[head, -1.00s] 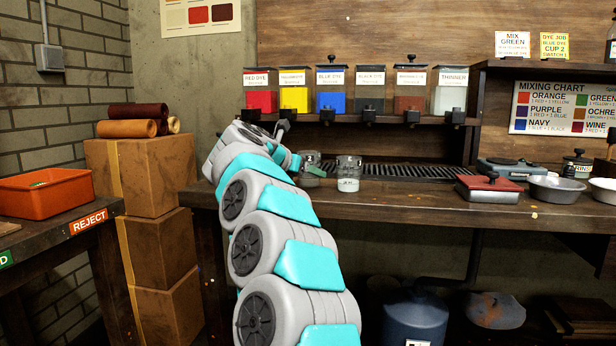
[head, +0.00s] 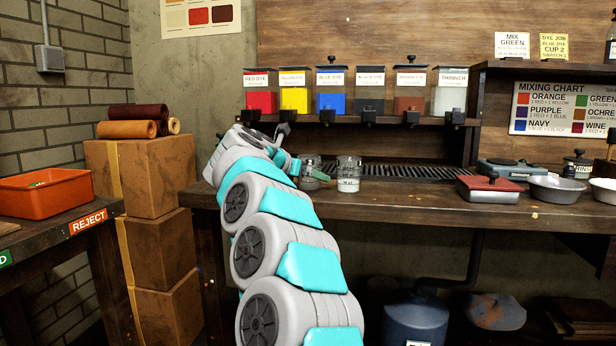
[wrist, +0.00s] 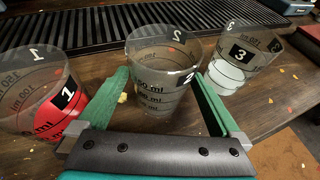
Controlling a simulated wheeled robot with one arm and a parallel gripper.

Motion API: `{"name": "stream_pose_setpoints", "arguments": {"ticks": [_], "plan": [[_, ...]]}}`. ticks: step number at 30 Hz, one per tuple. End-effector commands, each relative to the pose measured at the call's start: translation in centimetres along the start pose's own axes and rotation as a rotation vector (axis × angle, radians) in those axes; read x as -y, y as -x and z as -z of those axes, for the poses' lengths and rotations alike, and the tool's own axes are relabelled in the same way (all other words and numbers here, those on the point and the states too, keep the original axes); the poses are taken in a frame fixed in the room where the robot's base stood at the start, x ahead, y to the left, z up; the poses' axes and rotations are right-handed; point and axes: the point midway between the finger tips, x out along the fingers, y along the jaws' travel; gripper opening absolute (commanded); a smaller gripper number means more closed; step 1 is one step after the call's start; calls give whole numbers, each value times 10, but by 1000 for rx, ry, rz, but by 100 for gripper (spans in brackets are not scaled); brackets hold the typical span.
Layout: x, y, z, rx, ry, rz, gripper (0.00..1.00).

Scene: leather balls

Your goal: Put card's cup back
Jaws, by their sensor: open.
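The card (head: 554,46) at the upper right reads "DYE JOB, BLUE DYE, CUP 2". Cup 2 (wrist: 165,62) is a clear, upright measuring cup with no coloured liquid visible; it also shows in the head view (head: 311,166), partly behind my gripper. My gripper (wrist: 160,88) is open, with a green finger on each side of cup 2; I cannot tell whether they touch it. Cup 1 (wrist: 38,95), with red contents, stands left of the fingers. Cup 3 (wrist: 240,58), with whitish contents, stands close on the right; it shows in the head view (head: 348,172).
A dark slotted grate (head: 420,171) runs behind the cups. Dye dispensers (head: 331,90) line the shelf above. A red-topped box (head: 490,186) and metal bowl (head: 556,188) stand right on the workbench (head: 430,205). Bench space right of cup 3 is clear.

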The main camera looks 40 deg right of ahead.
Motion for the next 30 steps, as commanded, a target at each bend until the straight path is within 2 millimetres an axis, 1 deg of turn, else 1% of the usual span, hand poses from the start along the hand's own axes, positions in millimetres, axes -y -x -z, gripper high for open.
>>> {"name": "stream_pose_setpoints", "arguments": {"ticks": [5,8,15,18,21,25,30], "plan": [[0,4,-4,0,0,-1,100],[-1,18,-2,0,1,-3,100],[-1,68,-2,-1,1,-4,100],[-1,88,-2,1,1,-4,100],[-1,103,-2,1,1,-3,100],[0,115,-2,-1,1,1,100],[0,121,-2,-1,1,1,100]]}}
